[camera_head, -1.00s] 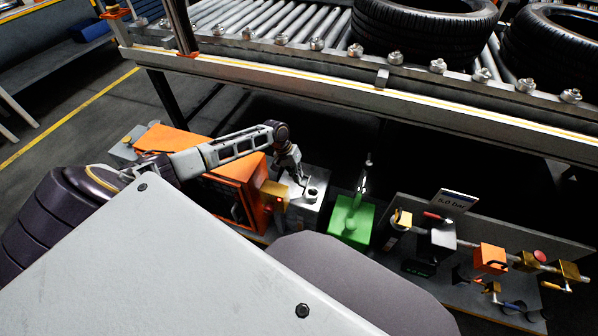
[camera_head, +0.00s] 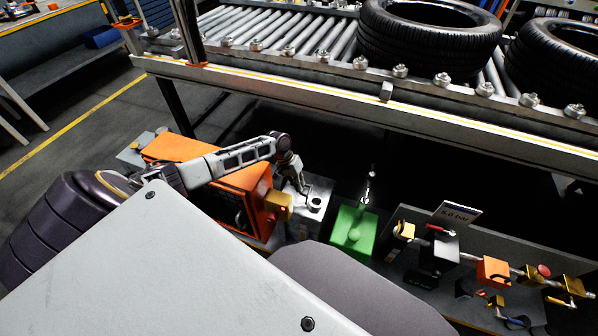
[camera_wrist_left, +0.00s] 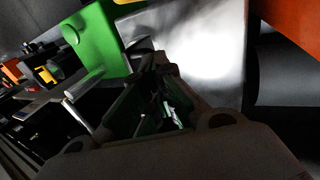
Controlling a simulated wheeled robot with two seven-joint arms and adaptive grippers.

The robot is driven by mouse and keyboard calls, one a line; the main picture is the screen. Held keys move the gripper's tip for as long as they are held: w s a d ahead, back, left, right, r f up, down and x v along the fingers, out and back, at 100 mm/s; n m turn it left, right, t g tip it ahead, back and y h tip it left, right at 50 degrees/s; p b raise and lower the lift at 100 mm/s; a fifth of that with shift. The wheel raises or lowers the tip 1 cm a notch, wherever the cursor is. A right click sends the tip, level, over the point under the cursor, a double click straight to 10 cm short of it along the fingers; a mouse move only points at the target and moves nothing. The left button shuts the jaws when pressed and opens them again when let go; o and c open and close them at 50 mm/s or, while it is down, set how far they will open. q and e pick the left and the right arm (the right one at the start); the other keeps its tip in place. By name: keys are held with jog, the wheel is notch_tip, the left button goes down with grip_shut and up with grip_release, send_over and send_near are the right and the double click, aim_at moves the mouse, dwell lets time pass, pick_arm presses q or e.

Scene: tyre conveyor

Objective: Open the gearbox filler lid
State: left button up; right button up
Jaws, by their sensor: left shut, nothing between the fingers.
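My left gripper (camera_head: 300,187) is shut and empty, pointing down at the left part of the gearbox top. In the left wrist view my left gripper (camera_wrist_left: 160,65) is close to the bright grey gearbox face (camera_wrist_left: 205,45); contact cannot be told. My right gripper is not in view.
A yellow box (camera_head: 279,204) with a red button sits just left of the gearbox. Right of the green can is a panel (camera_head: 415,215) with valves and a "5.0 bar" sign. The roller conveyor (camera_head: 290,35) with tyres (camera_head: 430,30) runs behind, its rail above the gearbox.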

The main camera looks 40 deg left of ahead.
pick_arm(q)
jog(key=o, duration=0.6)
jog(key=shift+s+d+f, duration=0.3)
jog(key=shift+d+f, duration=0.2)
jog(key=shift+a+r, duration=0.1)
jog(key=shift+r, duration=0.1)
jog(key=v, duration=1.2)
jog(key=shift+w+a+r, duration=0.1)
jog(key=shift+w+a, duration=0.15)
jog(key=shift+a, duration=0.05)
jog(key=shift+d, duration=0.1)
